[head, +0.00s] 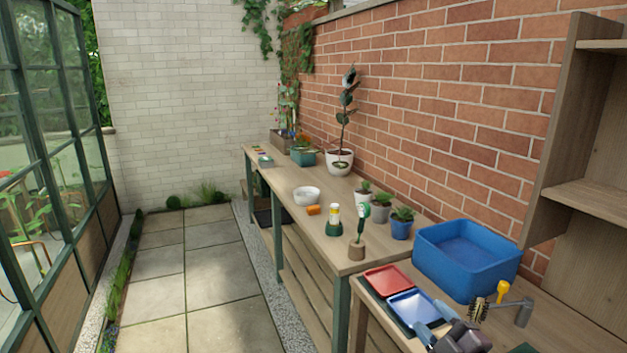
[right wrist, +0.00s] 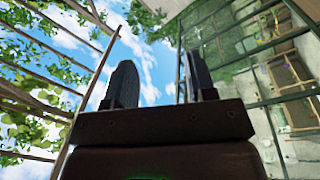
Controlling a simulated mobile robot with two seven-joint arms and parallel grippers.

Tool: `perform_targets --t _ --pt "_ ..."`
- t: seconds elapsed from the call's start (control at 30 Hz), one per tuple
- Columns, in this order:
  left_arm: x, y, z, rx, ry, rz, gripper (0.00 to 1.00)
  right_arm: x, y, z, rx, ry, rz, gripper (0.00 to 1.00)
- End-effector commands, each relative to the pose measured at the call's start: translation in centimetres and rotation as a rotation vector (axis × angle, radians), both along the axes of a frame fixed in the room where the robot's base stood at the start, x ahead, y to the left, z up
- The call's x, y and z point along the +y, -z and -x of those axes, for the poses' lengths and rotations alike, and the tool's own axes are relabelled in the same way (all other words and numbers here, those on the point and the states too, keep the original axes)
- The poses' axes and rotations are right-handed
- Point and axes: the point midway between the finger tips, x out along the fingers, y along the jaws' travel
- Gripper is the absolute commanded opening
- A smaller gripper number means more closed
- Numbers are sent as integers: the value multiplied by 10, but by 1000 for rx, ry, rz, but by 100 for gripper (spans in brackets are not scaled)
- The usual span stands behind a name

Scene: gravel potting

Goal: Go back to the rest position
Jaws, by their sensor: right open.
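My right gripper (head: 433,321) is at the bottom right of the head view, beside the blue tray (head: 413,306) at the near end of the bench. In the right wrist view its two dark fingers (right wrist: 160,78) stand apart. Only sky and blurred greenery show between them, so it is open and empty. The wrist camera faces up towards sky, roof beams and foliage. My left gripper is not in view.
A red tray (head: 387,280) lies beside the blue tray. Potted plants (head: 402,224) and a white bowl (head: 307,195) stand on the farther bench. The paved path (head: 205,260) is clear.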

Motion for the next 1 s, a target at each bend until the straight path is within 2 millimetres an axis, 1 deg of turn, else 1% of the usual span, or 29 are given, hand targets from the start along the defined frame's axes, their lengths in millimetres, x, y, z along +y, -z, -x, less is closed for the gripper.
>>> perform_targets --t 0.03,0.07,0.1,0.17,0.2,0.27,0.3,0.37,0.4,0.47,0.5,0.6,0.73,0.83,1.0 --pt "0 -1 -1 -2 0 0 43 -9 27 12 114 57 -117 51" --pt "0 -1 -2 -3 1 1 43 -14 41 19 178 90 -184 51" --pt "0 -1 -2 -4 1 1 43 -20 61 30 260 130 -266 51" --pt "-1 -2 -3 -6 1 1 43 -27 89 48 371 190 -378 51" --pt "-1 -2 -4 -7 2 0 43 -31 106 62 436 225 -443 51" --pt "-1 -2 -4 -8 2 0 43 -36 131 84 521 275 -528 51" --pt "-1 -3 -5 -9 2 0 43 -37 146 99 568 304 -578 51" --pt "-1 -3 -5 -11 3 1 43 -41 165 123 623 347 -644 51" --pt "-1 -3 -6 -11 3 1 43 -42 176 138 652 373 -681 51" --pt "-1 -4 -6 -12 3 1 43 -45 192 161 688 416 -717 51" --pt "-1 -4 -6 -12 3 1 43 -47 201 175 708 445 -733 51" --pt "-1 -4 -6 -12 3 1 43 -50 221 206 755 500 -760 51" --pt "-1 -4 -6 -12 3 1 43 -50 235 232 794 538 -773 51" --pt "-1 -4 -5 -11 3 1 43 -52 239 241 806 548 -769 51" --pt "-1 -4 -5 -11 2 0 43 -52 239 241 806 549 -769 51"
